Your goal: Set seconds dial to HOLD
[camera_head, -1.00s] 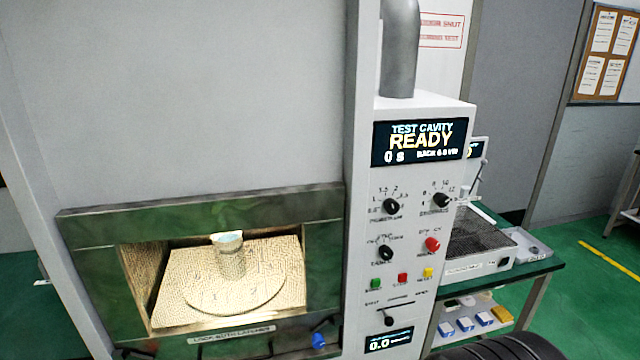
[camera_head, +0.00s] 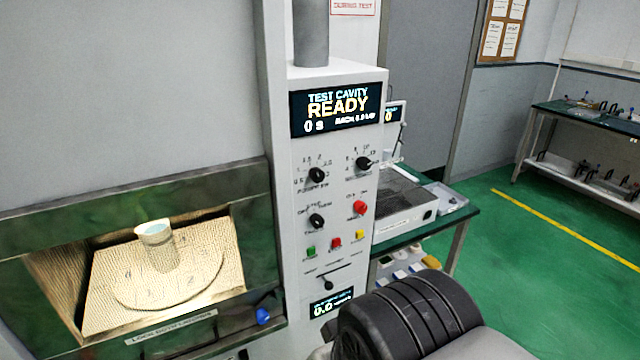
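The control panel (camera_head: 335,215) stands right of the cavity, with a display (camera_head: 338,108) reading TEST CAVITY, READY and 0 s. An upper left black dial (camera_head: 317,175) appears labelled for power. The upper right black dial (camera_head: 364,163) has a numbered scale; its label, likely seconds, is too small to read surely. A third black dial (camera_head: 317,220) sits lower left. Where each pointer is set cannot be read surely. My arm shows as a black ribbed part at lower right, in front of the panel's lower right side. My gripper's fingers are not visible.
The lit cavity (camera_head: 205,255) holds a cup (camera_head: 158,248) on a turntable. A side table (camera_head: 462,218) with equipment stands right; green floor beyond is clear.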

